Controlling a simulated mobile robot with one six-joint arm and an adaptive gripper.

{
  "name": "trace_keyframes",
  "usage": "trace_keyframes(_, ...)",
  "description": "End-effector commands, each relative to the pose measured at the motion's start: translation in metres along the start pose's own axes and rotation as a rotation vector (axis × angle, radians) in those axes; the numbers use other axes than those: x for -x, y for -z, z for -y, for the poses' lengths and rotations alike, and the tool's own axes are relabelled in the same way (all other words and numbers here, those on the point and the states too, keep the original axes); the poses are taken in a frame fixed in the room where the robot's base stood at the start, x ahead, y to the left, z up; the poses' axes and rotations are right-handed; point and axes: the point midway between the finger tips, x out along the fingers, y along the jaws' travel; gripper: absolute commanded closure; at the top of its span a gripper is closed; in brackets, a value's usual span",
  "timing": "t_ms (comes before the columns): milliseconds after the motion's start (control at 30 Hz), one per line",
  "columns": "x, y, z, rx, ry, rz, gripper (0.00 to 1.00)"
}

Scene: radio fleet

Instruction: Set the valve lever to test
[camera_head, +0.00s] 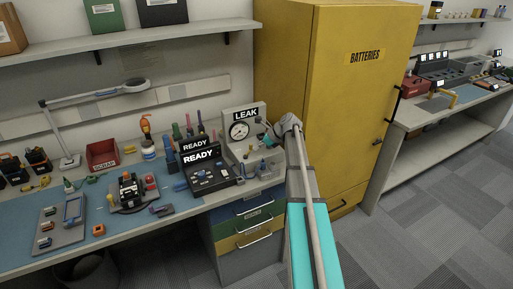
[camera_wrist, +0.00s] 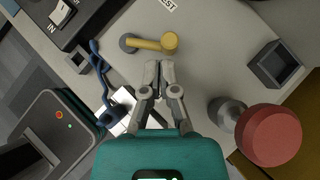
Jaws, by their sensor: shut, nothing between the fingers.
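The yellow valve lever (camera_wrist: 148,43) lies across the top of the wrist view on a pale grey panel, with a round yellow knob at its right end and a dark grey round part at its left.
In the wrist view a red knob (camera_wrist: 271,135) stands at lower right, a square grey socket (camera_wrist: 275,63) at right, and a blue cable (camera_wrist: 100,75) at left. READY units (camera_head: 205,168) stand left of the LEAK unit. A yellow BATTERIES cabinet (camera_head: 330,100) rises at right.

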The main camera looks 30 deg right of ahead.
Motion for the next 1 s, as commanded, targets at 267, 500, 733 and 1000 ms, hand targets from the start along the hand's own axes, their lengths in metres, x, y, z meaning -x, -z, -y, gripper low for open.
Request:
trace_keyframes(267, 0.007, 0.007, 0.002, 0.001, -0.002, 0.000, 1.00)
trace_keyframes(500, 0.029, 0.021, 0.007, 0.002, -0.002, 0.000, 1.00)
trace_keyframes(733, 0.058, 0.020, 0.007, 0.001, -0.002, 0.000, 1.00)
trace_keyframes(1000, 0.088, 0.020, 0.009, 0.001, -0.001, 0.000, 1.00)
